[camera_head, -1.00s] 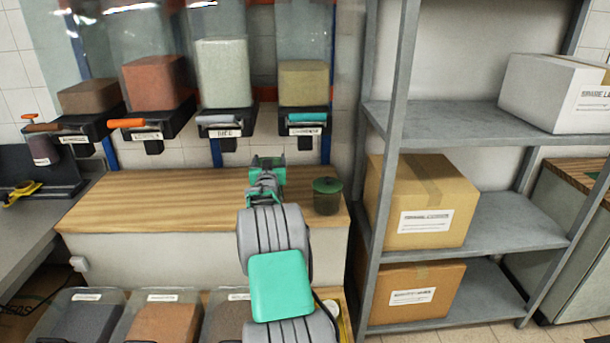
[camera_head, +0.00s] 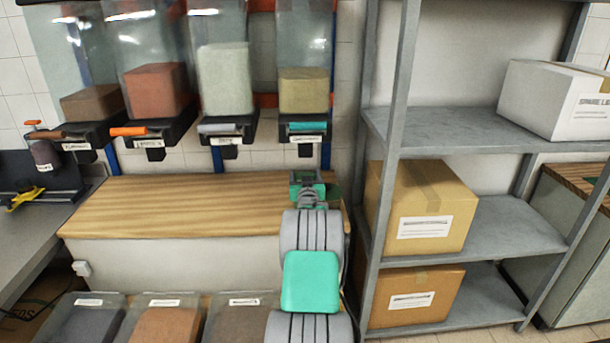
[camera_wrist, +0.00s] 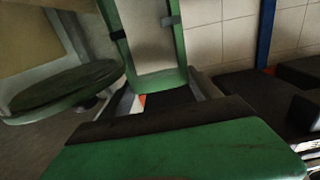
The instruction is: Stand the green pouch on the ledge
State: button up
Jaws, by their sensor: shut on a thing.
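In the wrist view, my gripper (camera_wrist: 146,28) is shut on the green pouch (camera_wrist: 150,52), one finger pad at each side edge. The pouch shows a green border around a pale panel. In the head view, my gripper (camera_head: 307,192) is over the right end of the wood-topped ledge (camera_head: 180,200), seen from behind, and mostly hides the pouch. I cannot tell whether the pouch touches the ledge.
A dark green lidded jar (camera_head: 334,194) stands just right of my gripper, partly hidden; its round lid (camera_wrist: 65,92) is close in the wrist view. Dispensers (camera_head: 225,125) hang above the ledge. A grey shelf rack (camera_head: 480,225) stands right. The ledge's left and middle are clear.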

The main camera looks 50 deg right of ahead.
jog(key=shift+f+b, duration=0.15)
jog(key=shift+b, duration=0.15)
jog(key=o, duration=2)
jog(key=shift+r+p, duration=0.3)
jog(key=shift+p, duration=0.1)
jog(key=shift+s+a+f, duration=0.1)
jog(key=shift+s+a, duration=0.15)
jog(key=shift+a, duration=0.05)
jog(key=b+v, duration=0.1)
jog(key=v, duration=1)
jog(key=shift+s+a, duration=0.1)
